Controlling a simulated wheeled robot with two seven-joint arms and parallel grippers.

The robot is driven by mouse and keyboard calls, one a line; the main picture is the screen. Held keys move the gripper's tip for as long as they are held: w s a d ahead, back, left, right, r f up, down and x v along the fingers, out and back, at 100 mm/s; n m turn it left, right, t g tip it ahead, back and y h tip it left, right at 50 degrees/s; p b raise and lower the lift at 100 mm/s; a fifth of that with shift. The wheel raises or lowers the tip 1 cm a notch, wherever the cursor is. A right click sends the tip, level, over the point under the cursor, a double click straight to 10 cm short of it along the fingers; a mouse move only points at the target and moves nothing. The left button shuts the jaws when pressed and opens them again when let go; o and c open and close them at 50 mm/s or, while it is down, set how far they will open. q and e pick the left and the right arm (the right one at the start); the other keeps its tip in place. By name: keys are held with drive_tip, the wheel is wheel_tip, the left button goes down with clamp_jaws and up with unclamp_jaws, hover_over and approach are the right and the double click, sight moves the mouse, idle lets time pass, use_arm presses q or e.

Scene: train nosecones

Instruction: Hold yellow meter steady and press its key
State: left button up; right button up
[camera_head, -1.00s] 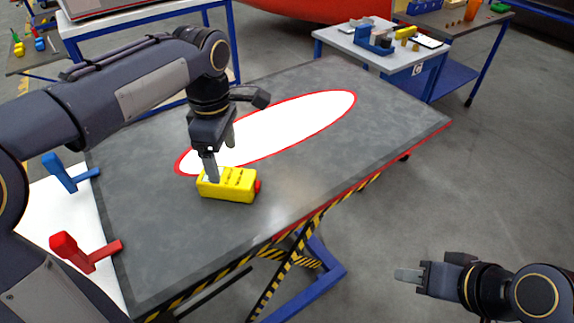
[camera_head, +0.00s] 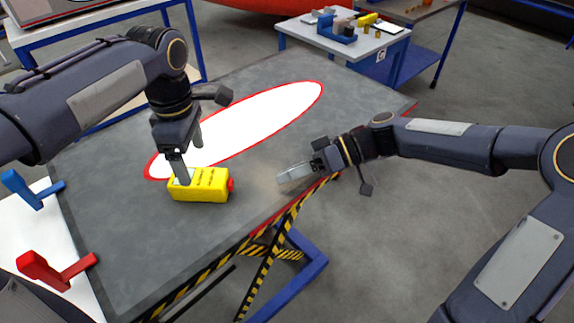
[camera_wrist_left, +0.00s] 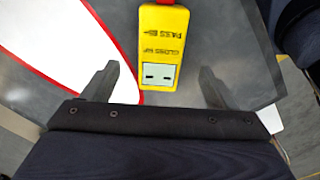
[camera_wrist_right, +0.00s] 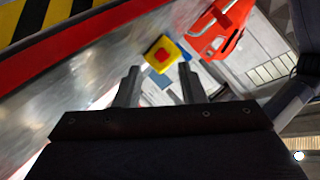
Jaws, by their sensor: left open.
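The yellow meter (camera_head: 200,185) lies on the grey table, with its red key (camera_head: 231,185) on the end facing right. My left gripper (camera_head: 190,160) is open and points down at the meter's left end. In the left wrist view the meter (camera_wrist_left: 161,45), with dark lettering and a pale display, lies between the spread fingers, with gaps on both sides. My right gripper (camera_head: 293,176) is over the table's front edge, right of the meter and apart from it. In the right wrist view its fingers stand apart, empty, with the meter's red-marked end (camera_wrist_right: 162,54) beyond them.
A white oval with a red rim (camera_head: 250,125) marks the table (camera_head: 110,235). Blue (camera_head: 30,190) and red (camera_head: 50,270) handled tools stand at its left edge. A side table (camera_head: 345,40) with small items is at the back right.

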sight(197, 177)
drive_tip(key=shift+w+a+r+n+y, duration=0.1)
drive_tip(key=shift+w+a+n+y, duration=0.25)
drive_tip(key=shift+w+y, duration=0.35)
use_arm(q)
drive_tip(key=shift+f, duration=0.25)
use_arm(e)
drive_tip(key=shift+w, duration=0.1)
use_arm(q)
wheel_tip(197, 177, down, 7)
drive_tip(key=shift+f, duration=0.15)
use_arm(e)
drive_tip(key=shift+a, duration=0.1)
use_arm(q)
drive_tip(key=shift+c, duration=0.3)
drive_tip(key=c, duration=1.3)
drive_tip(key=shift+o, duration=0.2)
use_arm(e)
drive_tip(key=shift+c, duration=0.3)
clamp_jaws()
use_arm(q)
drive_tip(key=shift+f, duration=0.1)
